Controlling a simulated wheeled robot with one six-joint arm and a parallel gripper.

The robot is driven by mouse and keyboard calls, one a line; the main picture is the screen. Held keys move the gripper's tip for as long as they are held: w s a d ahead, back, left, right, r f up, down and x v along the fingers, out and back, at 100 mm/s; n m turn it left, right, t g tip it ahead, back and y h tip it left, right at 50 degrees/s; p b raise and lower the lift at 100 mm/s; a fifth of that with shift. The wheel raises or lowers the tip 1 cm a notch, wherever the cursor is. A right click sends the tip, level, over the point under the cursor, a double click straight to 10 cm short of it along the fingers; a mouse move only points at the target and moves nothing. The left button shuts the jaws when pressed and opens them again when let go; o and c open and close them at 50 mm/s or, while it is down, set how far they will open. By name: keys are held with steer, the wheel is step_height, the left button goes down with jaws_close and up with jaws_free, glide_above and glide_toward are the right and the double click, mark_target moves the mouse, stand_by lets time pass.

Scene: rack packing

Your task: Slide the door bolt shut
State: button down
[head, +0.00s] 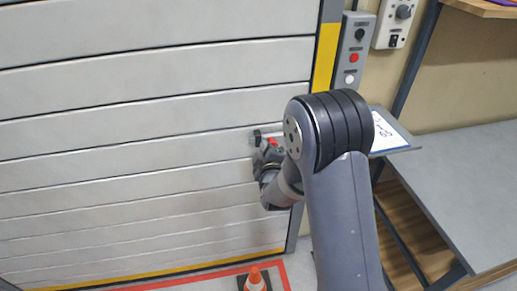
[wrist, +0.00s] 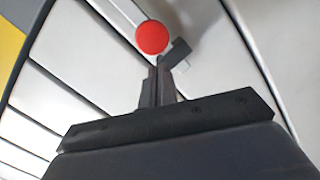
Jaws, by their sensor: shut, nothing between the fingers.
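The door (head: 140,120) is a pale grey slatted shutter. The door bolt (head: 257,137) is a small grey metal part near its right edge, with a red knob (head: 273,142). In the wrist view the round red knob (wrist: 152,37) shows just beyond the fingertips, and a dark grey piece of the bolt (wrist: 178,51) lies to its right. My gripper (head: 267,154) is at the bolt, close below the red knob. In the wrist view my gripper (wrist: 160,70) is shut with nothing between its fingers. Whether it touches the bolt I cannot tell. My arm hides the door edge right of the bolt.
A control box (head: 353,55) with buttons is mounted on the frame beside the yellow strip (head: 325,55). A small shelf with a white sign (head: 385,134) is behind my arm. A grey table (head: 465,185) stands at right. An orange cone (head: 254,279) is on the floor.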

steer(key=shift+w+d+f, duration=0.15)
steer(key=shift+d+f, duration=0.05)
steer(key=shift+d, duration=0.05)
steer(key=w+d+b, duration=0.1)
steer(key=d+b, duration=0.4)
steer(key=d, duration=0.1)
steer(key=shift+w+d+b, duration=0.2)
steer(key=shift+w+b, duration=0.1)
steer(key=shift+w, duration=0.1)
stand_by(0.3)
steer(key=shift+r, duration=0.15)
